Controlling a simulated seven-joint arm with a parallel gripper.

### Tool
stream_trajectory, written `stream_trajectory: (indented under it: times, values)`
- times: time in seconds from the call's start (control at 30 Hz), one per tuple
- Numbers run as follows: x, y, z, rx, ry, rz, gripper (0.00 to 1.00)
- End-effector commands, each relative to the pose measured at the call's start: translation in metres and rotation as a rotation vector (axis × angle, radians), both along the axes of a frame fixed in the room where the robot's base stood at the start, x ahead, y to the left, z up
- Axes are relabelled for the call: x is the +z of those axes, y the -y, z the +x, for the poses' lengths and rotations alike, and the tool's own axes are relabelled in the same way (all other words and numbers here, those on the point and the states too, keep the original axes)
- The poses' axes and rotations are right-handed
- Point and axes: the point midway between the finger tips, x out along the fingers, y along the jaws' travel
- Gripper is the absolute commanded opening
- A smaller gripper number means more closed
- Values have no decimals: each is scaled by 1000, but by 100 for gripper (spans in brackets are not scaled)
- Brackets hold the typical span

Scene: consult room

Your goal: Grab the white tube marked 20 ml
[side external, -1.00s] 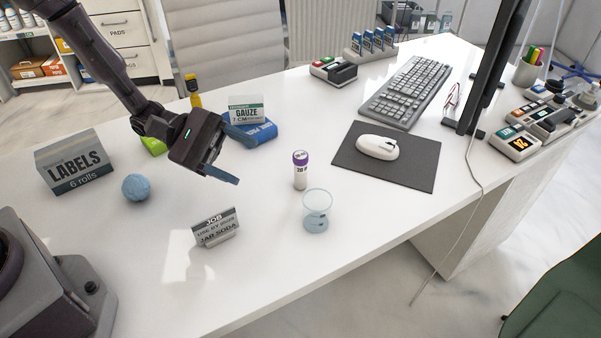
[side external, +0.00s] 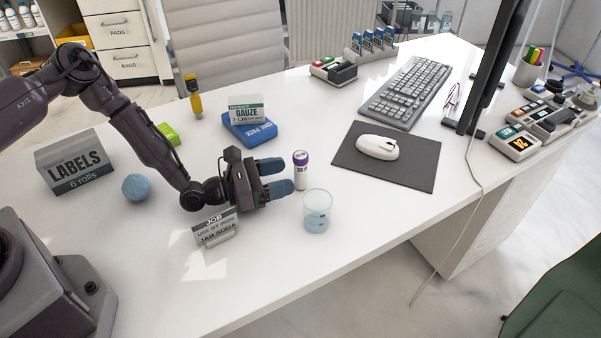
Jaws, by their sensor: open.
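The white tube (side external: 299,173) with a purple cap stands upright on the white desk. Its label shows dark marks, too small to read in full. My gripper (side external: 282,177) is low over the desk, just left of the tube, with its blue fingertips pointing right toward it. The fingers are open with a gap between them, one farther back and one nearer the front. The tube stands just beyond the fingertips; I cannot tell if its lower part is partly between them.
A clear cup (side external: 317,213) stands just in front of the tube. A label card (side external: 216,229) stands in front of my wrist. A mouse (side external: 378,147) on a dark mat (side external: 418,176) is to the right.

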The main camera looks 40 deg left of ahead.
Motion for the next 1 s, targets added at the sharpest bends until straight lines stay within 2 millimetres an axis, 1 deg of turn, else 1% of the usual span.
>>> stream_trajectory:
  times: [0.03,0.23,0.4,0.53,0.63,0.83,0.87,0.9,0.97,1.0]
  values:
    - [0,4,5,-1,2,-1,58]
    - [1,10,17,-2,1,0,58]
    - [4,20,41,-1,3,1,58]
    - [3,29,53,-2,1,-1,58]
    - [4,31,57,-2,-1,-1,58]
    - [4,31,57,-1,-1,-1,58]
    - [4,31,57,-1,-1,-1,51]
    - [4,31,57,-1,-1,-1,42]
    - [4,31,57,-1,0,0,28]
    - [4,31,57,-1,0,0,19]
